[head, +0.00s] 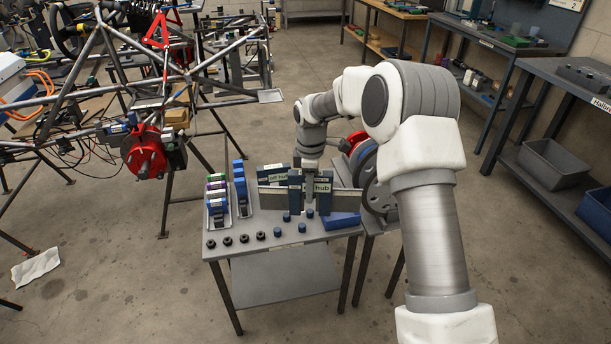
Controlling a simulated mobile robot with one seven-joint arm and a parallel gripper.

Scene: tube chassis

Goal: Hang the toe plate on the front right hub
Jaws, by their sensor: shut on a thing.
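A dark blue-grey plate (296,194) with a pale label ending in "hub" stands upright on the small grey table. My gripper (310,178) reaches down from above and is shut on its top edge; the fingertips are small and partly hidden. A second upright plate (268,177), with a label also ending in "hub", stands just behind and to the left. I cannot tell whether the held plate touches the tabletop. A red hub (145,153) sits on the near corner of the tube chassis (85,60) at left, well away from my gripper, with nothing visibly hung on it.
The small table (285,249) also bears blue blocks in trays, several black round parts along its front, small blue cylinders and a blue tray (340,220). A wheel (375,180) stands at its right. Chassis tubes and stand legs crowd the left. Floor in front is clear.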

